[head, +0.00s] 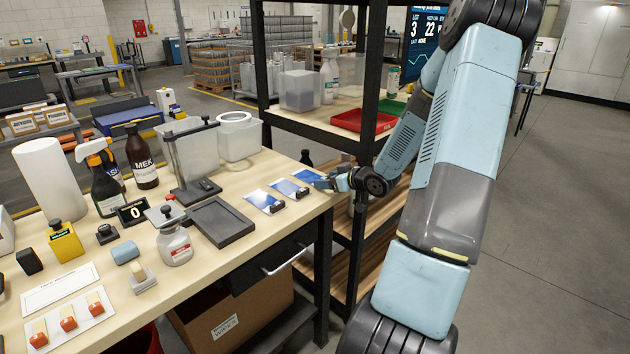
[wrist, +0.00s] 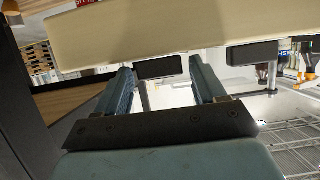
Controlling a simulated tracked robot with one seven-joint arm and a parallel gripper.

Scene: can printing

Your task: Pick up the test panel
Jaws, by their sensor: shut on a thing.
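Three blue-and-white test panels lie in a row near the right end of the wooden table in the head view: a near one (head: 264,199), a middle one (head: 287,187) and a far one (head: 306,175). The near and middle panels show a black block at the front edge. My gripper (head: 320,184) reaches in from the right at the far panel. In the wrist view my gripper (wrist: 160,70) has its fingers on either side of a black block (wrist: 159,67) at the table edge and is shut on it. Another black block (wrist: 252,53) is to its right. The held panel's sheet is hidden there.
A grey tray (head: 222,222) lies left of the panels, by a dark stand (head: 193,165). Bottles, including a brown MEK bottle (head: 141,158), stand further left. A black-framed shelf with a red tray (head: 364,121) is behind my arm. Open floor is to the right.

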